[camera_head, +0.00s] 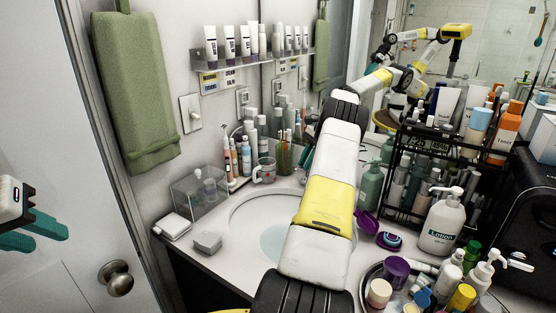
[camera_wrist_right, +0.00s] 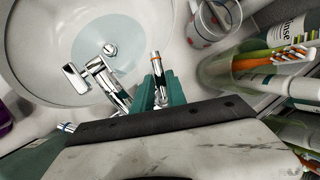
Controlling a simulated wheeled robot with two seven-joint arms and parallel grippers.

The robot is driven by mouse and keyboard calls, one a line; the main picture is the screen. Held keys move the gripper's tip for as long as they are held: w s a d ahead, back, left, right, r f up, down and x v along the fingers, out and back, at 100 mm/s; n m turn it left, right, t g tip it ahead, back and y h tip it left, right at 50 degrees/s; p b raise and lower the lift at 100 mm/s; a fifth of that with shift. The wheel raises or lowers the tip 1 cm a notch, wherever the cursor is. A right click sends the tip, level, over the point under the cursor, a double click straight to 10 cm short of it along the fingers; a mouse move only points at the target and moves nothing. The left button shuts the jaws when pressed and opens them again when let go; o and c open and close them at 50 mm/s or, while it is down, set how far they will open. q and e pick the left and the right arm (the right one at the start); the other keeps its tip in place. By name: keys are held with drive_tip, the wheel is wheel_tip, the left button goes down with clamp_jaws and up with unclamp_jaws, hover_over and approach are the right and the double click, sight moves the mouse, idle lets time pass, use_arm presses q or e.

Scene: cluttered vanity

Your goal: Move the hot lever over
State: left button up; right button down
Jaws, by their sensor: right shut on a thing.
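In the right wrist view, the chrome faucet (camera_wrist_right: 107,88) stands at the sink's rim. The hot lever (camera_wrist_right: 156,64), a chrome stick with an orange-red ring, stands between the teal fingers of my right gripper (camera_wrist_right: 158,90), which is shut on it. A blue-ringed chrome lever (camera_wrist_right: 68,127) shows at the lower left, apart from my fingers. In the head view, my right arm covers the faucet and levers. My left gripper (camera_head: 42,232) is at the left edge, open and empty, in front of the door.
The round sink basin (camera_head: 250,215) lies under my right arm. In the wrist view, a dotted mug (camera_wrist_right: 215,22) and a glass with toothbrushes (camera_wrist_right: 225,82) stand close right of my fingers. A lotion bottle (camera_head: 440,225) and crowded tray are at right.

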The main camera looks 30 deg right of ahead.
drive_tip(key=shift+s+d+n+g, duration=0.2)
drive_tip(key=shift+n+g, duration=0.1)
drive_tip(key=shift+n, duration=0.4)
drive_tip(key=c, duration=1.3)
unclamp_jaws()
drive_tip(key=shift+c, duration=0.2)
drive_tip(key=shift+r, duration=0.15)
wheel_tip(320, 180, up, 4)
drive_tip(key=shift+a+f, duration=0.1)
drive_tip(key=shift+f, duration=0.15)
drive_tip(key=s+a+r, duration=0.1)
drive_tip(key=s+a, duration=0.9)
drive_tip(key=s, duration=0.2)
drive_tip(key=shift+a, duration=0.35)
drive_tip(key=shift+r, duration=0.15)
